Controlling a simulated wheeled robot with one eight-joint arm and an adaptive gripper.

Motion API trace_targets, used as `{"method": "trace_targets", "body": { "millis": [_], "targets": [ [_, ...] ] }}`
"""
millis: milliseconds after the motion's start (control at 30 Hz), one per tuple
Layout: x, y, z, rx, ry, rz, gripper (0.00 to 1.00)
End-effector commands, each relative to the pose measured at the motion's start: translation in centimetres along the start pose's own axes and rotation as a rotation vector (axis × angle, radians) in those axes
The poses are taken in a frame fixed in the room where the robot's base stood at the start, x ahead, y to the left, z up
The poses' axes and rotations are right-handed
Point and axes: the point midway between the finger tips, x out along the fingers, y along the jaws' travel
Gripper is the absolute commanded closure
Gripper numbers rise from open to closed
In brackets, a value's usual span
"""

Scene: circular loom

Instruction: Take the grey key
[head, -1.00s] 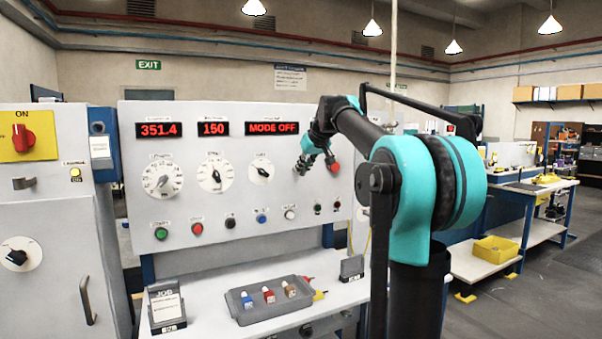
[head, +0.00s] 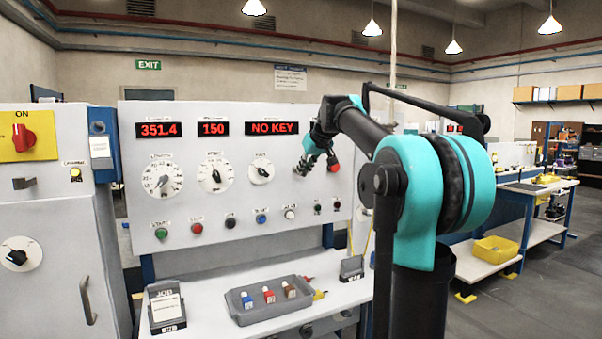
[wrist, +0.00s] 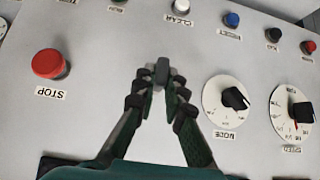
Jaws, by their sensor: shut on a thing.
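My gripper (wrist: 160,84) is shut on the small grey key (wrist: 161,67), which shows between its fingertips in the wrist view. The fingers hide most of the key, and I cannot tell how far its tip is from the panel face. In the head view my gripper (head: 303,167) is in front of the white control panel (head: 215,258), between the mode dial (head: 260,170) and the red stop button (head: 333,164). The key itself is too small to make out there. The right display (head: 272,128) reads NO KEY.
The red stop button (wrist: 48,64) is left of my fingers in the wrist view, and the mode knob (wrist: 234,98) is right. Below the panel, a grey tray (head: 262,312) holds small coloured blocks. A job card holder (head: 165,309) stands left of it.

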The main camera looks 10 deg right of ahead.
Motion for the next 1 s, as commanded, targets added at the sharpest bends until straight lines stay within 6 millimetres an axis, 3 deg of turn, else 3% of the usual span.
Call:
{"method": "trace_targets", "body": {
  "millis": [600, 1000],
  "targets": [
    [-3.0, 0.0, 2.7, 0.0, 0.0, 0.0, 1.0],
    [-3.0, 0.0, 2.7, 0.0, 0.0, 0.0, 1.0]
  ]
}}
